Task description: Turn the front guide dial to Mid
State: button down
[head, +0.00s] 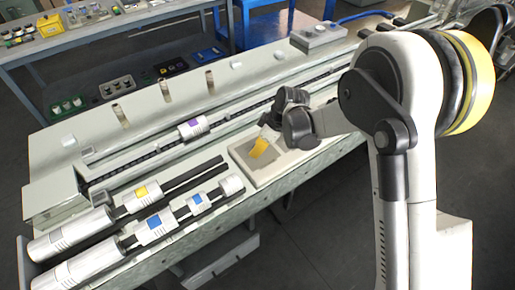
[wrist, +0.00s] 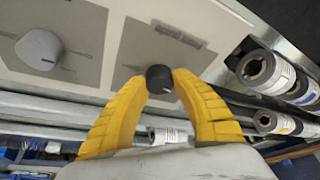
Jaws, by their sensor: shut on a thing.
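A small dark dial (wrist: 160,79) stands on a light grey panel in the wrist view. My gripper (wrist: 161,84) has its yellow fingertips shut on this dial, one on each side. A short pale mark shows on the dial's face. The dark printed labels around it are too small to read, so its setting and name cannot be told. A larger grey knob (wrist: 40,48) sits on a neighbouring plate to the left, apart from my fingers. In the head view my gripper (head: 258,149) reaches down onto the control panel (head: 267,178), and its fingers hide the dial.
White rollers with yellow (head: 142,191) and blue (head: 157,229) labels lie front left of the panel. Roller ends (wrist: 256,67) come close to my right finger in the wrist view. A purple-labelled roller (head: 194,128) and several upright posts (head: 121,115) stand behind.

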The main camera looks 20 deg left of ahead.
jog(key=m+t, duration=0.1)
jog(key=m, duration=0.1)
jog(key=m+t+b, duration=0.1)
jog(key=m, duration=0.2)
jog(key=shift+h, duration=0.4)
jog(key=m, duration=0.3)
jog(key=m+t+h+b, duration=0.1)
jog(key=m, duration=0.1)
jog(key=shift+m+h, duration=0.3)
jog(key=shift+m, duration=0.1)
jog(key=m+h, duration=0.1)
jog(key=m, duration=0.1)
jog(key=m+h, duration=0.1)
jog(key=m, duration=0.2)
jog(key=shift+m+t+b, duration=0.3)
jog(key=shift+t+b, duration=0.1)
jog(key=m+h, duration=0.2)
jog(key=m, duration=0.2)
jog(key=shift+m, duration=0.7)
jog(key=c, duration=1)
grip_release()
jog(key=shift+c, duration=0.2)
